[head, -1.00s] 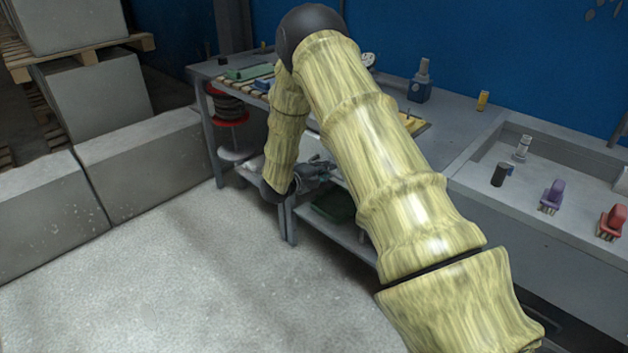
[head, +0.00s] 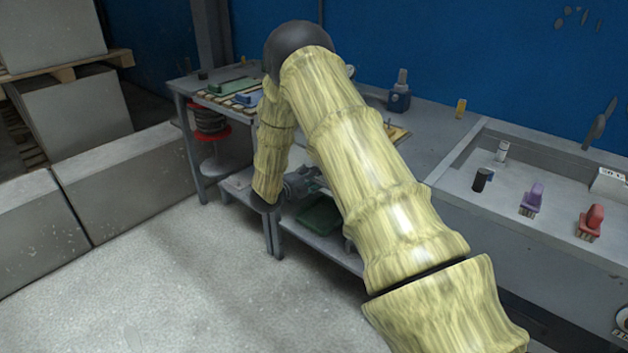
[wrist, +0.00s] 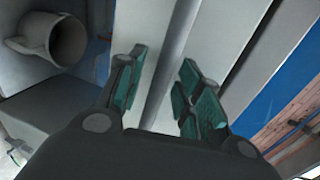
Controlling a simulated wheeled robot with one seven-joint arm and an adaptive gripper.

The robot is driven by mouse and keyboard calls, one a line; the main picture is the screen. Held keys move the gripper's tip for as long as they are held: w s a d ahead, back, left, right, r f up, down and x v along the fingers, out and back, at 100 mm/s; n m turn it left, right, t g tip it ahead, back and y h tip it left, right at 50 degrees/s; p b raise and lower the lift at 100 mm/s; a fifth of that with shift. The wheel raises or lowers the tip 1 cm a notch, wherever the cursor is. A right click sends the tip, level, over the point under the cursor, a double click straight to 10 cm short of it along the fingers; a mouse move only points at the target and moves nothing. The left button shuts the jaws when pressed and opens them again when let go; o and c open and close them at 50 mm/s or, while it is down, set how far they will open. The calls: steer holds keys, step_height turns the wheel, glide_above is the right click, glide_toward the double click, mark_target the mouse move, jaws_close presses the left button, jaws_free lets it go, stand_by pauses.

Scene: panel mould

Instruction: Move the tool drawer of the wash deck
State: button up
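The wash deck (head: 610,262) is the grey sink-like unit at the right in the head view, with a raised rim. I cannot pick out its tool drawer with certainty in the head view; my arm covers part of the front. In the wrist view a long grey bar (wrist: 174,58) runs along a pale panel (wrist: 228,32), between my finger pads; I cannot tell whether it is the drawer's handle. My gripper (wrist: 163,75) is open, its green pads on either side of the bar, with no clear contact. In the head view it is partly hidden behind my forearm.
A green tray (head: 318,216) lies on the bench's lower shelf. A mug (wrist: 52,38) shows in the wrist view. Concrete blocks (head: 125,180) stand left; the floor before them is clear.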

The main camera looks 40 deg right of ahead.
steer(key=shift+a, duration=0.1)
steer(key=v, duration=1.2)
stand_by(0.5)
